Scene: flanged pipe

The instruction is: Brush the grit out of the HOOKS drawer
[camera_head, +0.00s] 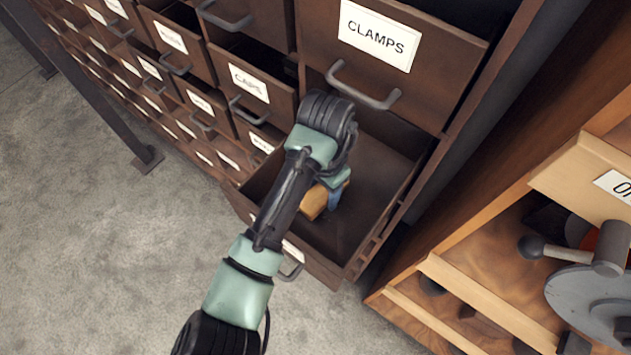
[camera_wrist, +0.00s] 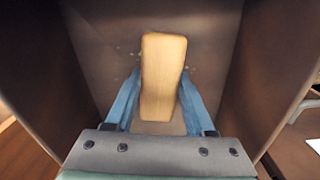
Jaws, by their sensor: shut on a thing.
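The open drawer (camera_head: 372,162) is pulled out below the CLAMPS drawer, and my arm crosses over it. Its label is mostly hidden behind my arm, so I cannot read it. My gripper (camera_head: 324,198) is down inside the drawer, its blue fingers shut on a tan wooden brush block (camera_head: 313,203). In the wrist view my gripper (camera_wrist: 160,100) has a finger on each side of the brush (camera_wrist: 162,75). The bristles are hidden. Small pale specks of grit (camera_wrist: 122,52) lie on the drawer floor beside the brush, near its far end.
The CLAMPS drawer (camera_head: 400,60) has its handle just above the open drawer. More labelled drawers (camera_head: 245,85) fill the cabinet to the left.

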